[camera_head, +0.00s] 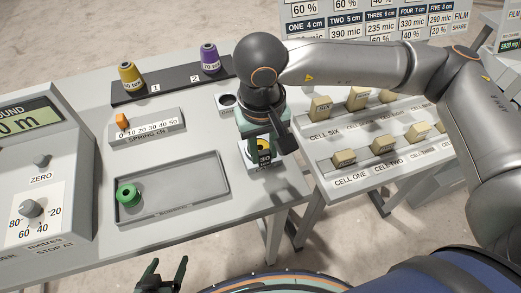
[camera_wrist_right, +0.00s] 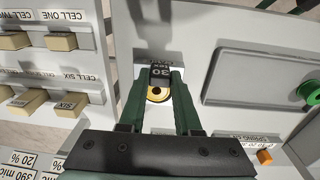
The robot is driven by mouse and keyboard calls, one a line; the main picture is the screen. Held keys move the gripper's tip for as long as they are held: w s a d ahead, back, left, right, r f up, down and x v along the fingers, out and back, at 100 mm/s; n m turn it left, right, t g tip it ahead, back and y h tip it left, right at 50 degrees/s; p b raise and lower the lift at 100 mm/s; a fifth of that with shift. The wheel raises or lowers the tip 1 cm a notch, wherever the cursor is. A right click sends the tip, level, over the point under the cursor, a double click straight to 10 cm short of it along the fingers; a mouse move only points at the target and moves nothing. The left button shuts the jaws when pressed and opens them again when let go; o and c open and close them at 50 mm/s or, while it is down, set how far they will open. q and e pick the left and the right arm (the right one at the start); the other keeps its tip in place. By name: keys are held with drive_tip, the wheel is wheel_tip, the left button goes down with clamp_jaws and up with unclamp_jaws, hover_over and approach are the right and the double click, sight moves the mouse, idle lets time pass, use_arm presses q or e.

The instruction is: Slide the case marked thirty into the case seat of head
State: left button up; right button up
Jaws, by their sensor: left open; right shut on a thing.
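The case marked thirty (camera_head: 264,157) is a small dark case with a "30" label and a round gold face. My right gripper (camera_head: 262,145) is shut on it, one finger on each side; the right wrist view shows the case (camera_wrist_right: 161,73) between the fingertips. The case is over a pale plate (camera_wrist_right: 143,55) at the table's right edge. A dark part lies just beyond the case in the wrist view; I cannot tell if the case touches it or is in a seat. My left gripper (camera_head: 162,272) is open and empty at the bottom of the head view.
A grey tray (camera_head: 215,200) holds a green spool (camera_head: 129,194). A spring scale (camera_head: 146,127) with an orange slider lies behind it. Yellow (camera_head: 130,78) and purple (camera_head: 209,58) thread cones stand on a dark strip. A rack of labelled cells (camera_head: 375,150) is at right, a dial console (camera_head: 40,180) at left.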

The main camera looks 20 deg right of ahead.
drive_tip(key=shift+r, duration=0.15)
clamp_jaws()
drive_tip(key=shift+a+r+p, duration=0.1)
drive_tip(key=shift+r+p, duration=0.45)
drive_tip(key=shift+r, duration=1.1)
drive_tip(key=shift+s, duration=0.1)
